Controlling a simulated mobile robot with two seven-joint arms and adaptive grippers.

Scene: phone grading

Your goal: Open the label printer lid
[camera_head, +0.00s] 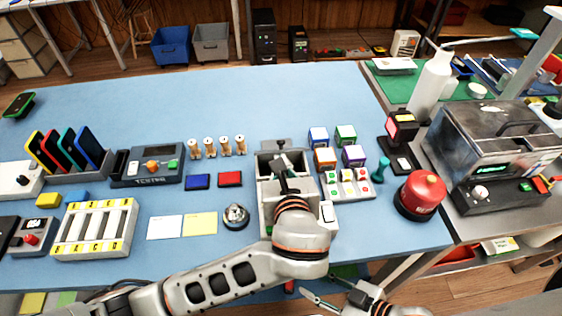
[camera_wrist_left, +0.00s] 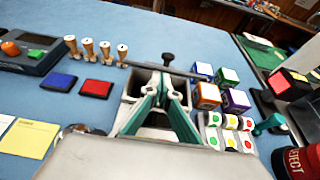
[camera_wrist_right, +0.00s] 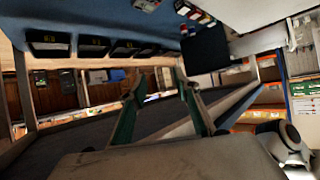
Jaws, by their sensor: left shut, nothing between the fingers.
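The label printer (camera_head: 265,212) is a pale grey box at the middle of the blue table, with an open-topped dark compartment at its back. A thin dark bar with a black knob (camera_wrist_left: 168,60) runs across its far end; it looks like the lid seen nearly edge-on, raised. My left gripper (camera_head: 281,164) is over the printer's back part, its fingers shut and empty. In the left wrist view its tips (camera_wrist_left: 160,84) are at the compartment, just below the bar; contact cannot be told. My left arm hides the printer's front. My right gripper (camera_wrist_right: 158,80) is open and empty, low at the table's front edge.
Several coloured boxes (camera_head: 325,158) and a button panel (camera_head: 348,184) stand close right of the printer. A bell (camera_head: 236,215), a red pad (camera_head: 230,179) and wooden stamps (camera_head: 210,148) are to its left. A red button (camera_head: 420,193) stands further right. The table behind is clear.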

